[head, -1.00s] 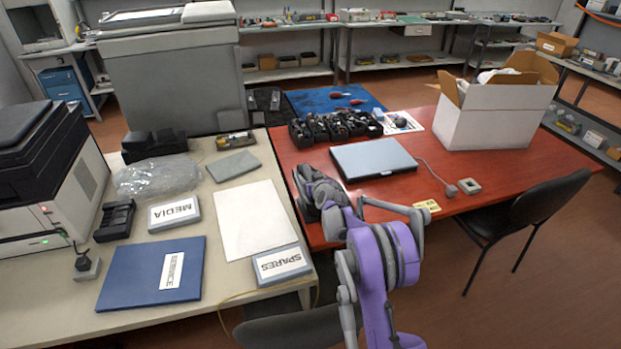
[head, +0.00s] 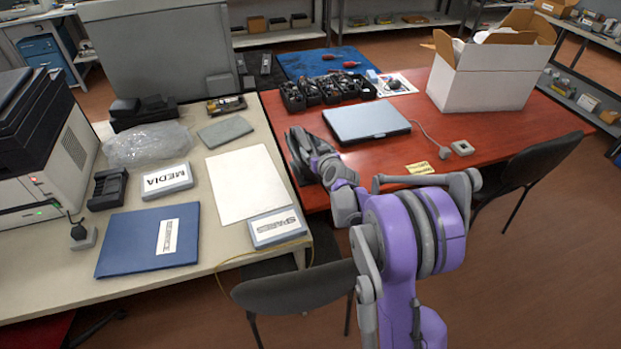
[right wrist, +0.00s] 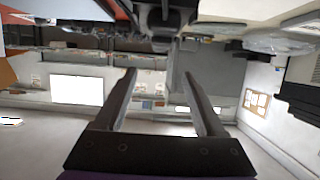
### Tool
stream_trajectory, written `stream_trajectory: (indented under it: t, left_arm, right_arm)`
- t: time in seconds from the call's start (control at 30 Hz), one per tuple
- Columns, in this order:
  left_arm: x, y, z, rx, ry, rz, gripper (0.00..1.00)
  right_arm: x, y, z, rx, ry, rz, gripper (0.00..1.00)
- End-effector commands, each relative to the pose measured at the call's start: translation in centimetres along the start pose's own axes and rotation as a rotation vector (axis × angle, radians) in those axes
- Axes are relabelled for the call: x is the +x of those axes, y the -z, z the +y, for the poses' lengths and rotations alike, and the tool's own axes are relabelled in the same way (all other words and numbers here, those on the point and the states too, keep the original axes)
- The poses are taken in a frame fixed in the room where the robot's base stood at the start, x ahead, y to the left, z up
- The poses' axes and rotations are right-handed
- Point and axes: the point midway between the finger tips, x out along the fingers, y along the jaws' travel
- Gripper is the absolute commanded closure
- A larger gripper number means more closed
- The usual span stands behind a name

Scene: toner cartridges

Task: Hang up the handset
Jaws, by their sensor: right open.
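My right gripper (head: 302,152) is over the left edge of the red table, left of the closed laptop (head: 367,123). It also shows in the right wrist view (right wrist: 160,74), with its two fingers apart. A dark object (right wrist: 165,20) is beyond the fingertips at the top of that view; I cannot tell whether it is the handset. No handset is clearly recognisable in the head view. A black cradle-like unit (head: 107,188) stands on the pale table beside the printer; I cannot tell whether it belongs to the handset. My left gripper is not in view.
The pale table holds a MEDIA box (head: 167,180), a SPARES box (head: 277,228), a blue folder (head: 130,243) and a white sheet (head: 247,182). A white carton (head: 480,80) stands on the red table (head: 400,155). Chairs (head: 292,288) stand at the tables' front edges.

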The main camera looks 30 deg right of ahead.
Motion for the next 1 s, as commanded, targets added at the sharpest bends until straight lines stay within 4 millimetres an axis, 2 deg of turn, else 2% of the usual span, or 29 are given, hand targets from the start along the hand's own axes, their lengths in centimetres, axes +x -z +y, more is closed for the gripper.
stream_trajectory:
  t: [0.17, 0.27, 0.37, 0.43, 0.6, 0.7, 0.8, 0.9, 1.0]
  left_arm:
    - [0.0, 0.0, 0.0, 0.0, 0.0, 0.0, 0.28]
    - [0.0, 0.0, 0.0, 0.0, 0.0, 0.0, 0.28]
    - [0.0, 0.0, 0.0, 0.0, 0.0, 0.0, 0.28]
    - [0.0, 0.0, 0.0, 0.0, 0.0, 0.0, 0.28]
    - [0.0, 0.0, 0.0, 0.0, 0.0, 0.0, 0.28]
    - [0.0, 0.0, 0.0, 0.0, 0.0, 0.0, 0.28]
    - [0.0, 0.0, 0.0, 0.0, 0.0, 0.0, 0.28]
    - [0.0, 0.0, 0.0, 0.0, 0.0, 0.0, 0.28]
    - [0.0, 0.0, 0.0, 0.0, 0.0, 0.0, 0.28]
  right_arm:
    - [-0.7, 0.2, -0.8, -0.001, 0.013, -0.012, 0.28]
    - [-2.9, 0.4, -3.3, -0.008, 0.054, -0.054, 0.28]
    - [-6.7, 0.2, -7.1, -0.019, 0.114, -0.131, 0.28]
    - [-10.2, -0.4, -9.7, -0.029, 0.156, -0.198, 0.28]
    - [-19.1, -3.5, -14.2, -0.06, 0.223, -0.368, 0.28]
    - [-24.4, -6.2, -15.6, -0.082, 0.238, -0.468, 0.28]
    - [-29.4, -9.3, -16.1, -0.107, 0.237, -0.564, 0.28]
    - [-33.3, -12.2, -16.0, -0.129, 0.223, -0.64, 0.28]
    - [-36.0, -14.4, -15.5, -0.145, 0.204, -0.696, 0.28]
